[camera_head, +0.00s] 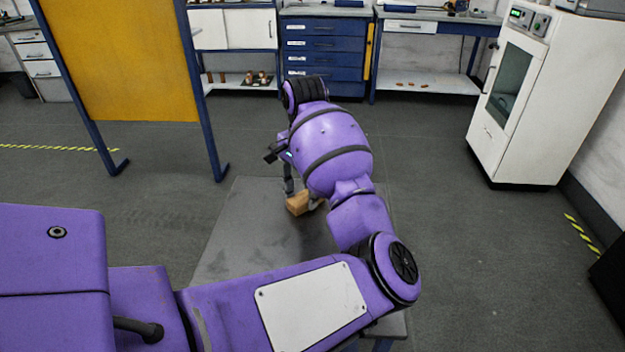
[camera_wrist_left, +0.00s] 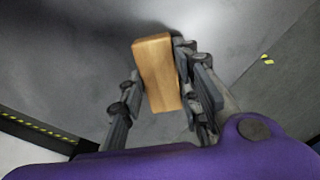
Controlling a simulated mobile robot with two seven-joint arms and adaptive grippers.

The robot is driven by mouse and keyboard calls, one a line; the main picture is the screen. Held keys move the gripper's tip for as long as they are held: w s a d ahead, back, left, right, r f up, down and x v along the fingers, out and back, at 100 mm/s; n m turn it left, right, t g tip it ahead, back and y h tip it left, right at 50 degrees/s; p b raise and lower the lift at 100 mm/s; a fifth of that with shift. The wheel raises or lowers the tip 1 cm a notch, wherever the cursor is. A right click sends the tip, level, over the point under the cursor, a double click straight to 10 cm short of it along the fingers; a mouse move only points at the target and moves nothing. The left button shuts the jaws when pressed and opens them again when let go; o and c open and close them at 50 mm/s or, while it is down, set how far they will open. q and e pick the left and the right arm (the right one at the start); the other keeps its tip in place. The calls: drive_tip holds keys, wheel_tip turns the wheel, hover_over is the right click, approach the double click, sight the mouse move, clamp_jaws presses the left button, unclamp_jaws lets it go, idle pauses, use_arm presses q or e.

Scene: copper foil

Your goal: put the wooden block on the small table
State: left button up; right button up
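The wooden block (camera_head: 298,203) is a light brown rectangular piece, over the grey top of the small table (camera_head: 225,240) in the head view. My left gripper (camera_head: 302,199) reaches down to it, mostly hidden behind my purple arm. In the left wrist view, the block (camera_wrist_left: 157,75) lies between the two dark fingers of the left gripper (camera_wrist_left: 165,85), which close against its two long sides. I cannot tell whether the block's underside touches the tabletop. My right gripper is not in view.
A yellow panel in a blue frame (camera_head: 120,60) stands at the left. A white cabinet (camera_head: 530,90) stands at the right. Blue drawers (camera_head: 325,45) and workbenches line the back wall. The floor around the table is mostly clear.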

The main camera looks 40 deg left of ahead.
sight(306, 195)
use_arm(q)
drive_tip(key=o, duration=0.4)
wheel_tip(306, 195, up, 12)
drive_tip(key=shift+r+p, duration=0.2)
drive_tip(key=shift+p, duration=0.55)
